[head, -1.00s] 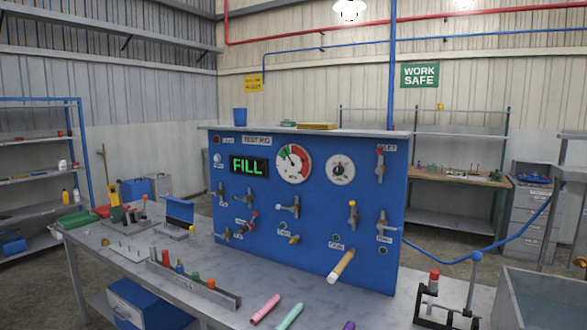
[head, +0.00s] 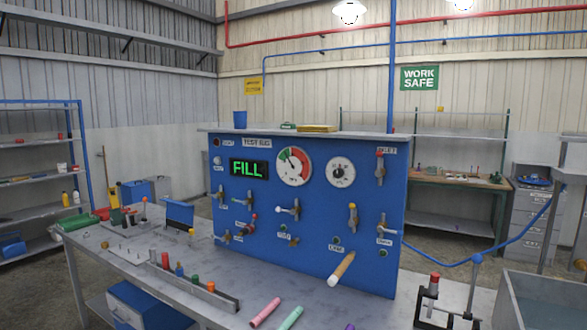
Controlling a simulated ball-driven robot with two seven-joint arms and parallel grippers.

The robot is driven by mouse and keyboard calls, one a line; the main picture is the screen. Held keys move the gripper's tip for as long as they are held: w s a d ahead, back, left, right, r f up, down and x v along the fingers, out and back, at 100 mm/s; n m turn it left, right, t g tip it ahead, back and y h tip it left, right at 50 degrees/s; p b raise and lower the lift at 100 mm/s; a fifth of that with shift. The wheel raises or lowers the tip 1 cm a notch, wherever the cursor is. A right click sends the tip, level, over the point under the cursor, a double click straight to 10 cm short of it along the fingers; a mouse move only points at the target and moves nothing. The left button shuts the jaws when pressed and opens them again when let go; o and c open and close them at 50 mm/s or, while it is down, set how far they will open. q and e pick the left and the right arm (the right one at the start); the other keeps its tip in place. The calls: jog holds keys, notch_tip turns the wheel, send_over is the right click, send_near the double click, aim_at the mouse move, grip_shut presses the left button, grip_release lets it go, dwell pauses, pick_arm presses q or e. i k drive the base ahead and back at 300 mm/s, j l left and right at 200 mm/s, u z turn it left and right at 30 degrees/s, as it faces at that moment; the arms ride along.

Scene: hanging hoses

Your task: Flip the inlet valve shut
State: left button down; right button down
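The blue test rig panel (head: 315,215) stands on the grey bench. At its upper right, under a small label that seems to read INLET (head: 386,150), is a valve (head: 380,168) with a red-tipped handle. The handle stands roughly upright, with the red tip at the top. A round gauge (head: 293,166) with a red sector and a second dial (head: 340,172) sit left of the valve. Neither of my grippers is in view.
A tan-and-white cylinder (head: 342,268) juts out near the bottom. Coloured tubes (head: 265,312) lie in front. A blue hose (head: 440,261) runs right from the panel past a black clamp stand (head: 436,300).

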aim_at(379, 153)
jog(key=i+j, duration=0.6)
jog(key=i, duration=0.15)
jog(key=i+j, duration=0.65)
jog(key=i, duration=0.15)
